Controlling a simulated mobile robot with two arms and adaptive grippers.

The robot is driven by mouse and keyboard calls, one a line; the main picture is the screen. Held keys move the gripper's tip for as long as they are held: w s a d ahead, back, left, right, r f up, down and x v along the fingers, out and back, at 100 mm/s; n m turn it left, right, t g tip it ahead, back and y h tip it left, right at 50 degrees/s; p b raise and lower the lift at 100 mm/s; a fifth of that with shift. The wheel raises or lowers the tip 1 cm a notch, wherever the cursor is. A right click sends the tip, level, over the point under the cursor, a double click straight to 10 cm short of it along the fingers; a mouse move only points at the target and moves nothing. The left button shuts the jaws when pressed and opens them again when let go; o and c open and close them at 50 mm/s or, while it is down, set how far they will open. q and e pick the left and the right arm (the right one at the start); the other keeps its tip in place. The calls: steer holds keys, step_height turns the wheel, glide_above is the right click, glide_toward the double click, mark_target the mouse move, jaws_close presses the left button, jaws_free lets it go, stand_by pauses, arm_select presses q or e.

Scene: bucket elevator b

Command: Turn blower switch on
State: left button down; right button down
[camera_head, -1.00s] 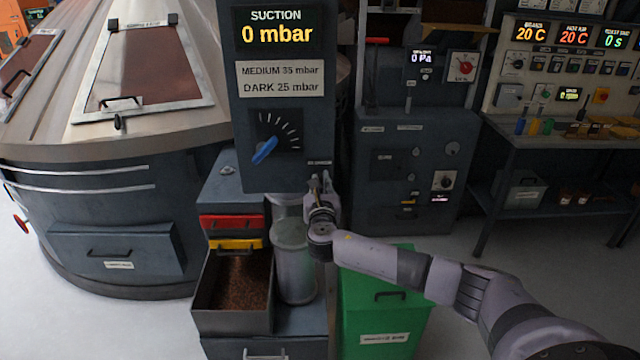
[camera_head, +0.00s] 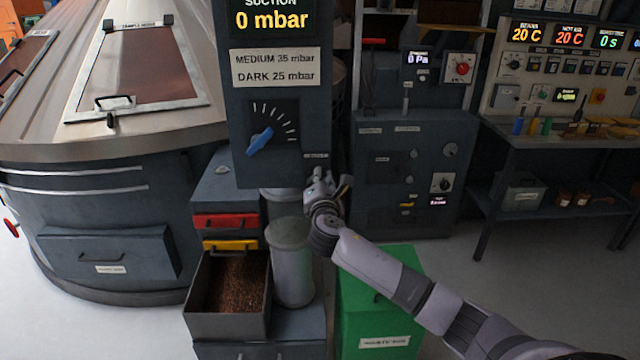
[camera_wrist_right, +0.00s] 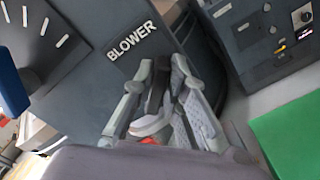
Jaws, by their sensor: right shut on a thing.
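The suction panel (camera_head: 275,168) stands upright at centre in the head view, and its display (camera_head: 274,17) reads 0 mbar. My right gripper (camera_head: 321,178) is at its lower right corner, beside the small label. In the right wrist view the label (camera_wrist_right: 130,42) reads BLOWER. Below it, a dark switch lever (camera_wrist_right: 155,88) sits between the fingers of my right gripper (camera_wrist_right: 160,72), which is shut on it. The fingers hide most of the switch, so its position cannot be told. My left gripper is in neither view.
A blue suction dial (camera_head: 261,141) is left of my right gripper. Below are a grey cylinder (camera_head: 291,270), a tray of brown granules (camera_head: 230,330) and a green bin (camera_head: 385,325). Open floor lies to the right.

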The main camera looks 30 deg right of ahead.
steer(key=shift+s+d+f+m+b, duration=0.1)
steer(key=shift+f+m+b, duration=0.1)
steer(key=shift+m+b, duration=0.8)
steer(key=shift+w+f+m+b, duration=0.15)
steer(key=shift+m+b, duration=0.25)
steer(key=shift+m, duration=1.2)
steer(key=shift+s+d+f+m+b, duration=0.2)
steer(key=shift+m+b, duration=0.5)
steer(key=shift+m, duration=0.6)
steer(key=shift+a+m, duration=0.15)
steer(key=shift+m, duration=0.15)
steer(key=c, duration=1.6)
jaws_free()
steer(key=v, duration=1.2)
